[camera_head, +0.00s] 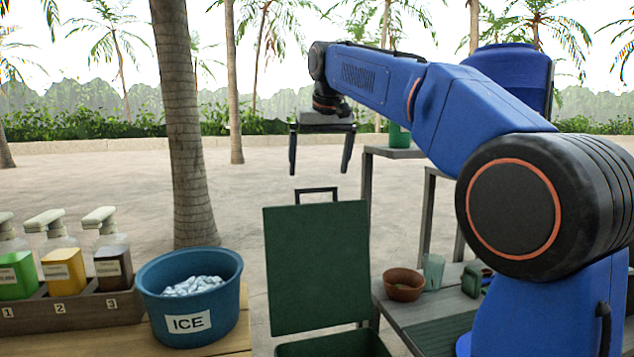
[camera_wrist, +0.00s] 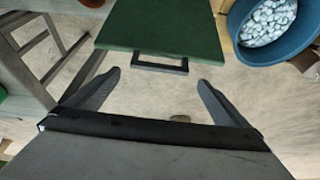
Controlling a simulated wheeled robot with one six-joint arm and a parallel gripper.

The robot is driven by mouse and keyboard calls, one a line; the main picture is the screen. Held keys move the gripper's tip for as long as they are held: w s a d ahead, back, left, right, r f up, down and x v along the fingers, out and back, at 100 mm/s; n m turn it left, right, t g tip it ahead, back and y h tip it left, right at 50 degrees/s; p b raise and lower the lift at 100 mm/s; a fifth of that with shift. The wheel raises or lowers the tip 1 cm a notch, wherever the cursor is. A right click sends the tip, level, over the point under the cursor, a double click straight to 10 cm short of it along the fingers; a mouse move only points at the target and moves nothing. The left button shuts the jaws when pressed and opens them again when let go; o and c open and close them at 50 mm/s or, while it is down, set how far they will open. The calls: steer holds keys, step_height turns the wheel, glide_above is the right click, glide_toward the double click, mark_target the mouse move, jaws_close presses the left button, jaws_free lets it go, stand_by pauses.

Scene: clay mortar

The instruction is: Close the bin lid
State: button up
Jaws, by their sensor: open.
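The bin lid (camera_head: 318,268) is a dark green panel standing upright, open, at the back of the green bin (camera_head: 335,344). A dark rectangular handle (camera_head: 316,190) sticks up from the lid's top edge. My gripper (camera_head: 319,172) is open and empty, pointing down just above the handle, apart from it. In the wrist view, the lid (camera_wrist: 160,32) is at the top centre, with its handle (camera_wrist: 160,65) just beyond and between my open fingertips (camera_wrist: 157,80). Most of the bin's body is cut off by the lower edge of the head view.
A blue ice bucket (camera_head: 190,310) stands on a wooden counter left of the bin, beside several pump bottles (camera_head: 60,262). On the right, a grey table holds a brown bowl (camera_head: 404,285) and a glass (camera_head: 433,270). A palm trunk (camera_head: 190,140) stands behind. Open sand lies behind the lid.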

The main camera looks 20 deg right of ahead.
steer(key=shift+x, duration=2.8)
steer(key=c, duration=1.2)
steer(key=shift+s, duration=0.15)
